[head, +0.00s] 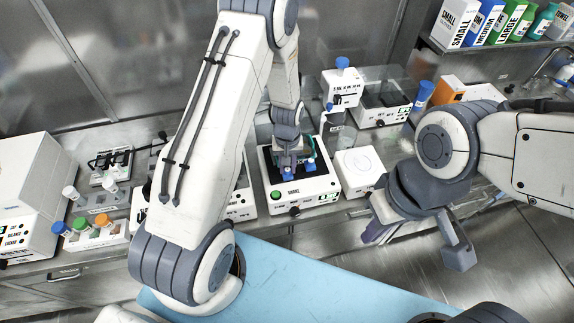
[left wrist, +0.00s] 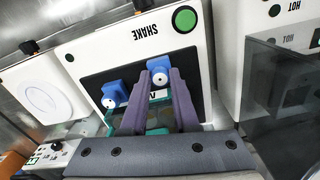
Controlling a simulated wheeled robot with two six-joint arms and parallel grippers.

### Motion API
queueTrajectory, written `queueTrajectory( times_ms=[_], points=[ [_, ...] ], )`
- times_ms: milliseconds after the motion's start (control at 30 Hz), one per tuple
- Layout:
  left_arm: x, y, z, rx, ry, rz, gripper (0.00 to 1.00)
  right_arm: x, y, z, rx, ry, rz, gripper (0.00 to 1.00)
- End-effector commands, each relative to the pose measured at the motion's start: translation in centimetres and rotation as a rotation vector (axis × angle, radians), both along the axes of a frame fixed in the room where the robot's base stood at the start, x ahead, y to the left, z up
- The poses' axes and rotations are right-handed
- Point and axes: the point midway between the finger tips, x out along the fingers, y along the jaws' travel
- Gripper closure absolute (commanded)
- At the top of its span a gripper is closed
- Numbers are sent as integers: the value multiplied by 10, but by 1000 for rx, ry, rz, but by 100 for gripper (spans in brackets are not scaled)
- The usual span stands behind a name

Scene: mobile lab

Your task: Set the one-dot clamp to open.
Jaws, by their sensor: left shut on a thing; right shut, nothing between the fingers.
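The shaker (head: 322,185), a white box marked SHAKE with a green button, stands on the bench; it also shows in the left wrist view (left wrist: 130,43). Two blue clamps with white round faces are on its dark top. My left gripper (left wrist: 160,82) reaches down over the shaker and is shut on one blue clamp (left wrist: 160,73). The other blue clamp (left wrist: 114,92) is free, just left of the fingers in the wrist view. Their dot marks are too small to read surely. A teal item lies partly hidden behind the fingers. My right gripper (head: 379,233) is shut and empty, away to the right.
A white device with a round plate (head: 358,170) stands right of the shaker. A rack with coloured-cap tubes (head: 100,240) is at the left. A blue surface (head: 300,280) is in front.

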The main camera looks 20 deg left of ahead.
Motion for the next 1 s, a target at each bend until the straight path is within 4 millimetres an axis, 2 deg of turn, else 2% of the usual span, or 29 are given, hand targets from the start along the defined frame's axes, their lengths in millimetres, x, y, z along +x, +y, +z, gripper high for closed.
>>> queueTrajectory(
  times_ms=[33, 67, 100, 133, 433, 567, 1000],
  points=[
    [-2, -2, -1, 0, 7, -5, 100, 0, 0, 0, 0, 0, 0, 100],
    [-1, -2, -1, 0, 7, -7, 60, 0, 0, 0, 0, 0, 0, 100],
    [-1, -3, -1, 0, 7, -7, 45, 0, 0, 0, 0, 0, 0, 100],
    [-1, -3, -1, 0, 7, -8, 41, 0, 0, 0, 0, 0, 0, 100],
    [0, -2, 0, 1, 4, -6, 41, 0, 0, 0, 0, 0, 0, 100],
    [1, -1, 7, 1, 0, -5, 41, 0, 0, -4, 0, 0, 0, 100],
    [0, -1, 81, 0, -1, -4, 41, 0, 0, -26, 0, 0, -4, 100]
  ],
)
